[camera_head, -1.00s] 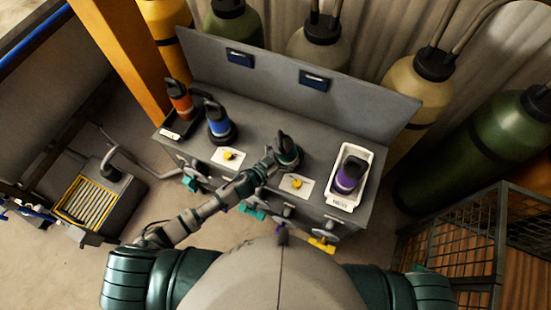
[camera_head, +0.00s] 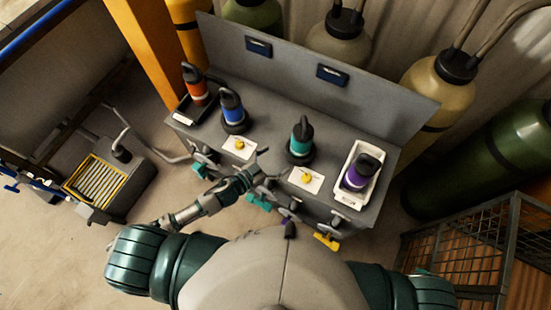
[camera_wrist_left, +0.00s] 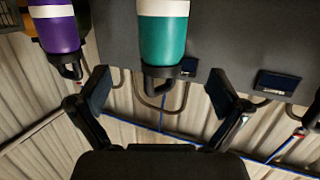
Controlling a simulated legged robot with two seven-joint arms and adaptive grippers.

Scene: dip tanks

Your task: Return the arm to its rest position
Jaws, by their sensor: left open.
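My left gripper (camera_head: 258,166) is open and empty in the head view, low over the counter's front edge. It is left of the teal canister (camera_head: 301,141) and apart from it. The teal canister stands upright on the counter with a black handle on top. In the left wrist view, the open fingers (camera_wrist_left: 158,92) spread below the teal canister (camera_wrist_left: 163,40), with nothing between them. A purple canister (camera_wrist_left: 60,32) shows at the left there. My right gripper is out of view; only my right shoulder shows.
The purple canister (camera_head: 358,174) stands in a white tray (camera_head: 345,197) at right. A blue canister (camera_head: 232,107) and an orange canister (camera_head: 195,85) in a black tray (camera_head: 183,118) stand at left. Valves with coloured handles (camera_head: 327,240) line the counter's front. A wire cage (camera_head: 450,245) stands at right.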

